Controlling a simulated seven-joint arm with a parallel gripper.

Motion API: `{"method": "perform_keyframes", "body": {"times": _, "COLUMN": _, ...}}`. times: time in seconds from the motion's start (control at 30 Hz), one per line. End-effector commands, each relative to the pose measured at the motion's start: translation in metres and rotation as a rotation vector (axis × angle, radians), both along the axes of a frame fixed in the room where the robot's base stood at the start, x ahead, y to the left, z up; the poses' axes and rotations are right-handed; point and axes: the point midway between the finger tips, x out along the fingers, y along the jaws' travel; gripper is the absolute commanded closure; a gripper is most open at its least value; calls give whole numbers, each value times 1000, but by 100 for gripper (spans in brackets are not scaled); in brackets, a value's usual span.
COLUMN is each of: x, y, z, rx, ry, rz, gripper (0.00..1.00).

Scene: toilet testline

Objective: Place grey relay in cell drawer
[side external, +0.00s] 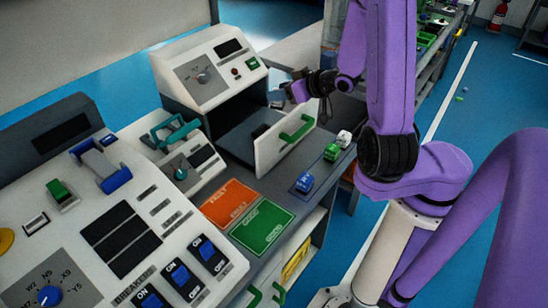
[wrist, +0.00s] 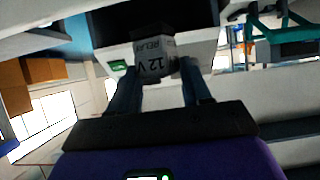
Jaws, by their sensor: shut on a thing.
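The grey relay (wrist: 152,58), marked "12 V RELAY", is between the two fingers of my gripper (wrist: 153,85) in the wrist view. My gripper (side external: 280,96) is shut on it. In the side view the relay is small and hard to make out at the fingertips. The cell drawer (side external: 287,148) is pulled open, with a white front and a green handle (side external: 296,130). My gripper is above the drawer, towards its far right side. A small dark thing (side external: 260,130) shows inside the drawer; its detail is unclear.
A blue relay (side external: 304,182), a green one (side external: 331,152) and a white one (side external: 344,138) stand on the bench right of the drawer. The white tester box (side external: 208,68) rises behind the drawer. Orange (side external: 229,202) and green (side external: 262,227) mats lie in front, clear.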

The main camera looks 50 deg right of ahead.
Motion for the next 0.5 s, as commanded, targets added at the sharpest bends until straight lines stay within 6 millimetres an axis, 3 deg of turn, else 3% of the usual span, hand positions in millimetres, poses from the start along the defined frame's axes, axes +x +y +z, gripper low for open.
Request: {"method": "perform_keyframes", "body": {"times": 0.5, "x": 0, "y": -1, "z": 47, "rx": -3, "ry": -4, "rz": -8, "gripper": 83}}
